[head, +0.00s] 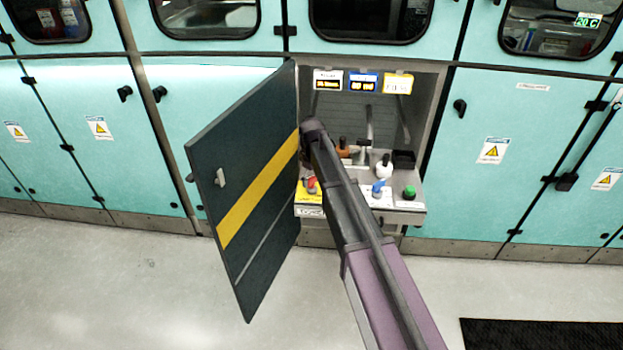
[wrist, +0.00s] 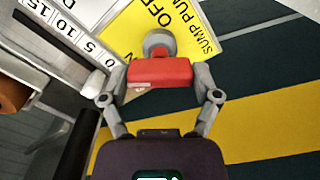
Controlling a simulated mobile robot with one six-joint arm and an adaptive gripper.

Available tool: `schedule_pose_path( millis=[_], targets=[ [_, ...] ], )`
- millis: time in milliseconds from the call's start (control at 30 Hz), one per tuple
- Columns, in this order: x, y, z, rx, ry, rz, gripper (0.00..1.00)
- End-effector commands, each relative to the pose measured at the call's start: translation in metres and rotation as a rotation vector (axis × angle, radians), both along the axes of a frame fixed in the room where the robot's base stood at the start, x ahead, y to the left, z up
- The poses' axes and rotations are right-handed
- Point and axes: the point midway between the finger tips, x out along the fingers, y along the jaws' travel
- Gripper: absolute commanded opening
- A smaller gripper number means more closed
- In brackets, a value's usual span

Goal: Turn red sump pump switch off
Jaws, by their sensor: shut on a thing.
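The red sump pump switch (wrist: 160,73) has a red block handle with a grey round end. It sits over a yellow plate (wrist: 187,28) with OFF and SUMP PUMP lettering. My gripper (wrist: 162,78) has one finger on each side of the handle and is shut on it. In the head view the red switch (head: 311,185) is at the left of a small control shelf. My arm comes in from the lower right and hides part of the shelf, and my gripper is hard to make out there.
An open dark cabinet door (head: 240,180) with a yellow stripe stands left of the switch. A blue switch (head: 378,188), a white knob (head: 384,165), a green button (head: 409,192) and an orange-brown knob (head: 343,148) are nearby. The floor (head: 130,280) in front is clear.

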Motion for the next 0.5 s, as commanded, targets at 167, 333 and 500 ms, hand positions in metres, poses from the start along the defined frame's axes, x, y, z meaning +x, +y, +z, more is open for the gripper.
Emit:
schedule_pose_path(
  millis=[167, 333, 500],
  targets=[
    [-0.0010, -0.0003, -0.0003, 0.000, 0.002, -0.168, 0.32],
    [-0.0010, -0.0004, -0.0003, 0.001, 0.002, -0.330, 0.32],
    [-0.0011, -0.0004, -0.0003, 0.001, 0.002, -0.491, 0.32]
  ],
)
